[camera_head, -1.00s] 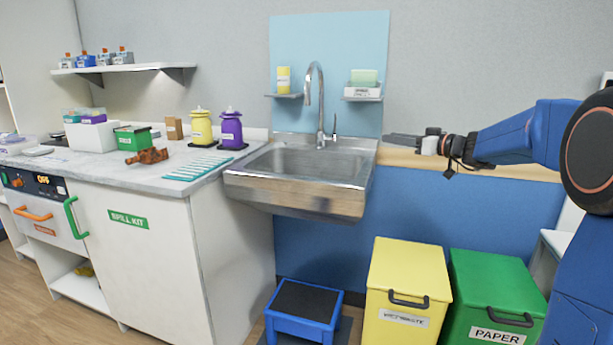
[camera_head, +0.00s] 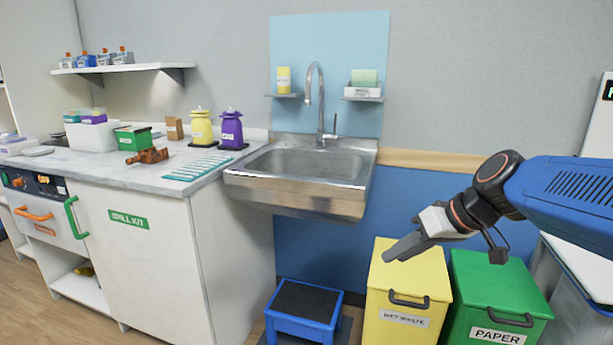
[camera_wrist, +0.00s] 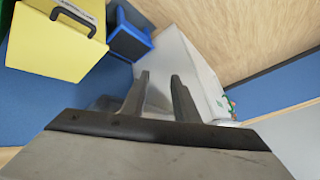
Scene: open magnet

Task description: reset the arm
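My gripper (camera_head: 392,256) is in front of the yellow bin at the right of the head view, pointing left and slightly down. My blue arm comes in from the right edge behind it. In the wrist view, the two fingers of my gripper (camera_wrist: 160,80) stand apart with a clear gap. Nothing is between them.
The yellow bin (camera_head: 408,275) and green paper bin (camera_head: 497,285) stand below my arm. A blue step stool (camera_head: 304,310) is under the metal sink (camera_head: 300,185). The counter (camera_head: 130,172) at left holds bottles, boxes and a brown object.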

